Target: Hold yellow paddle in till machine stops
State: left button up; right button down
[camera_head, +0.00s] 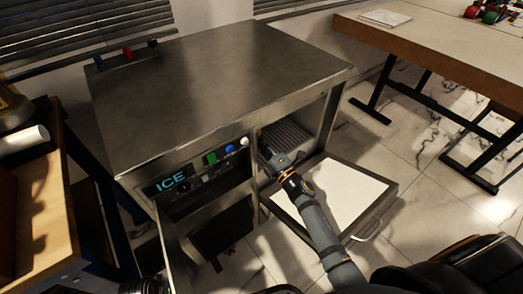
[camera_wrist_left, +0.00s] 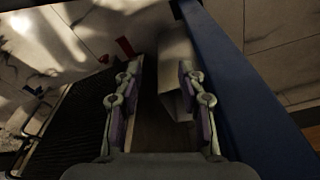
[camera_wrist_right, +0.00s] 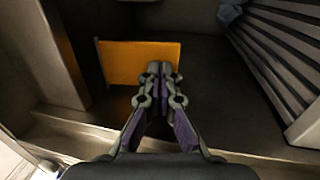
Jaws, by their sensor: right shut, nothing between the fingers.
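The yellow paddle (camera_wrist_right: 125,62) is a flat orange-yellow plate inside the machine's compartment, in the right wrist view. My right gripper (camera_wrist_right: 160,72) is shut and empty, its fingertips overlapping the paddle's right part; I cannot tell whether they touch it or whether it is pushed in. The machine has a lit ICE panel (camera_head: 172,182). My left gripper (camera_wrist_left: 158,95) is open and empty in the left wrist view.
The machine's door (camera_head: 345,190) hangs open below the compartment. A slatted grey part (camera_wrist_right: 280,65) lies at the right inside. A wooden table (camera_head: 450,50) stands at the right, and a wooden bench (camera_head: 38,215) stands at the left. Marble floor lies between.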

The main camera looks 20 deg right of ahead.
pick_arm(q)
jog(key=r, duration=0.1)
jog(key=d+r, duration=0.1)
jog(key=r, duration=0.3)
jog(key=shift+s+d+r+b, duration=0.15)
jog(key=shift+s+r+b, duration=0.1)
jog(key=shift+s+b, duration=0.1)
pick_arm(e)
jog(key=shift+w+a+f+t, duration=0.1)
jog(key=shift+w+a+t, duration=0.1)
jog(key=shift+w, duration=0.35)
jog(key=shift+w+a+f+t, duration=0.1)
jog(key=shift+w+a, duration=0.1)
jog(key=shift+w, duration=0.3)
dwell(2.5)
pick_arm(q)
jog(key=shift+w, duration=0.1)
pick_arm(e)
jog(key=s+d, duration=0.4)
jog(key=s, duration=0.8)
jog(key=shift+s+d, duration=0.2)
jog(key=shift+d, duration=0.05)
